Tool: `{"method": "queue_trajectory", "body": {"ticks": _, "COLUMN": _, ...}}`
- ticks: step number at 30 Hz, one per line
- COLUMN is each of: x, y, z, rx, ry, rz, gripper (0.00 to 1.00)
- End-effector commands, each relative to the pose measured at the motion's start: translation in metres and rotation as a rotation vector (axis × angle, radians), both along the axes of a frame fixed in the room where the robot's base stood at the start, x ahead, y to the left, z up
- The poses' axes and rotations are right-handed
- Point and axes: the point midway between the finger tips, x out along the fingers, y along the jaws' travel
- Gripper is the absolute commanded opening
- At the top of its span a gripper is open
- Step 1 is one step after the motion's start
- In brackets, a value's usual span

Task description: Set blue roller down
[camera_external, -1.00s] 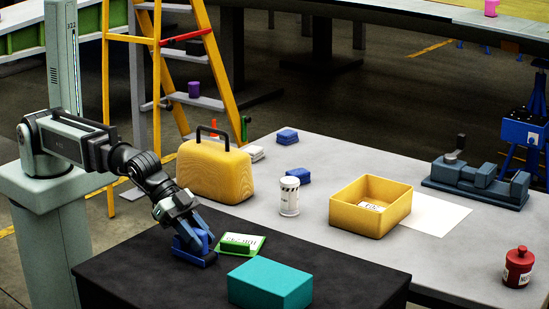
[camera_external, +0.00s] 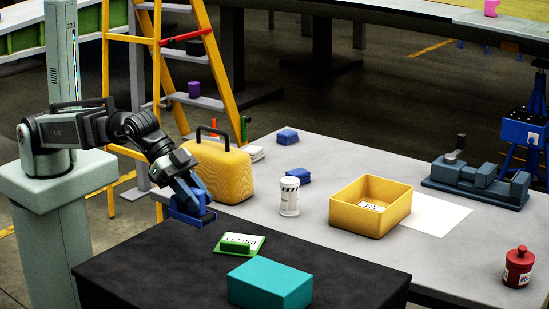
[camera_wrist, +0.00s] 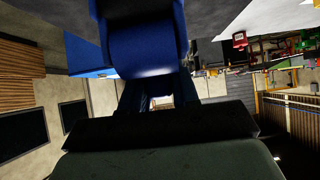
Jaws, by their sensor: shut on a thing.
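The blue roller (camera_external: 188,212) is held in my gripper (camera_external: 193,198) above the back left of the black table area. It has a rounded part and a flat blue base. In the wrist view the blue roller (camera_wrist: 145,48) fills the upper middle, with a flat blue piece at its left. My gripper (camera_wrist: 158,92) is shut on it; its fingers are dark and partly hidden behind the roller. The roller looks clear of the dark surface.
A yellow case (camera_external: 217,172), white canister (camera_external: 289,196) and yellow bin (camera_external: 371,217) stand on the grey table behind. Black surface left of the card is bare.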

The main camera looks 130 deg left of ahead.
Motion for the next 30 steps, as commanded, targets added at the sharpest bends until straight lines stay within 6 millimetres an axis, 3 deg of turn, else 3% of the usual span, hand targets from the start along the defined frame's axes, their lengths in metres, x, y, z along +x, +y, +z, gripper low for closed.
{"method": "queue_trajectory", "body": {"ticks": 5, "x": 0.001, "y": 0.005, "z": 0.001, "rx": 0.0, "ry": 0.0, "rz": 0.006, "gripper": 0.0}}
{"method": "queue_trajectory", "body": {"ticks": 11, "x": 0.004, "y": 0.043, "z": 0.001, "rx": 0.0, "ry": 0.0, "rz": 0.059, "gripper": 0.0}}
{"method": "queue_trajectory", "body": {"ticks": 30, "x": -0.005, "y": 0.258, "z": -0.016, "rx": -0.001, "ry": 0.0, "rz": 0.356, "gripper": 0.0}}
